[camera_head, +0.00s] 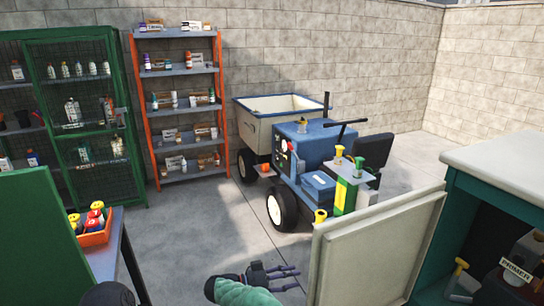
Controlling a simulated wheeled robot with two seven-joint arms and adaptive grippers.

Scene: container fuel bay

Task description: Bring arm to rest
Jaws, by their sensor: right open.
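My right gripper (290,278) is at the bottom centre of the head view, at the end of a pale green arm part. Its dark fingers point to the right and are spread apart, with nothing between them. It is over the grey floor, just left of an open cream cabinet door (372,250); I cannot tell the exact gap. My left gripper is not in view.
The door belongs to a teal cabinet (495,205) at the right, with a container labelled PRIMER (515,271) inside. A blue tractor (318,145) with a trailer (270,108) stands behind. An orange shelf rack (180,90), a green cage cabinet (75,110) and a table with an orange bin (95,236) are left.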

